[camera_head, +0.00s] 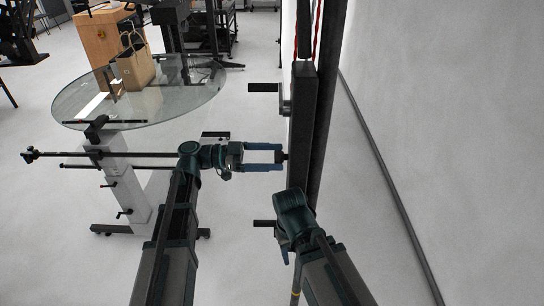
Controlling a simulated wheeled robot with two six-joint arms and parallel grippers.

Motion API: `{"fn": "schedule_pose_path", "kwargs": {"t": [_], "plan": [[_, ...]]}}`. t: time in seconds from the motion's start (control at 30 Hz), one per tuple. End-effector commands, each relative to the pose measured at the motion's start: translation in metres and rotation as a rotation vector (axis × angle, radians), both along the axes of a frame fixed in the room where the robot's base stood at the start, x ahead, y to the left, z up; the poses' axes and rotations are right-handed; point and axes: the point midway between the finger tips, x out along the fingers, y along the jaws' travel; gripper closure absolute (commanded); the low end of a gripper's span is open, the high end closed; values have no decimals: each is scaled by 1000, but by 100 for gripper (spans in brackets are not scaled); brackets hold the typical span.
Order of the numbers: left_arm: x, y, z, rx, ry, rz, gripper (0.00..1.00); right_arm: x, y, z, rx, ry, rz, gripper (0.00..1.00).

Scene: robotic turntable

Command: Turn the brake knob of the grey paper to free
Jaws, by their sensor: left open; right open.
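A dark upright post (302,125) stands at the centre, in front of a pale grey-white sheet or wall (440,130). A small dark knob (284,157) sticks out from the post's left side. My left gripper (276,157) is open and points right, its blue fingertips at the knob; I cannot tell whether they touch it. A black crank handle (265,88) sits above on the post, and a similar dark handle (264,223) shows below. My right gripper (285,256) is low beside the post, largely hidden by its own wrist. Which paper the knob belongs to cannot be told.
A round glass table (195,95) with a paper bag (136,68) stands at the upper left. A stand with a horizontal rod (60,155) is left of my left arm. Red chains (317,30) hang beside the post. The floor between the table and the post is open.

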Motion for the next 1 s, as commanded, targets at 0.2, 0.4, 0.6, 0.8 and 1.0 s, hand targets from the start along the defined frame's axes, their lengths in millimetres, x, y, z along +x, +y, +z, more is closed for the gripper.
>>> {"fn": "schedule_pose_path", "kwargs": {"t": [0.2, 0.4, 0.6, 0.8, 1.0], "plan": [[0, -1, 0, 0, 0, 0, 10, 0, 0, 0, 0, 0, 0, 50], [0, -1, 0, 0, 0, 0, 39, 0, 0, 0, 0, 0, 0, 50], [0, 0, 0, 0, 0, 0, 75, 0, 0, 0, 0, 0, 0, 50], [0, 0, 0, 0, 2, 0, 96, 0, 0, 0, 0, 0, 0, 50], [0, 0, 0, 0, 41, 0, 96, 0, 0, 0, 0, 0, 0, 50]]}}
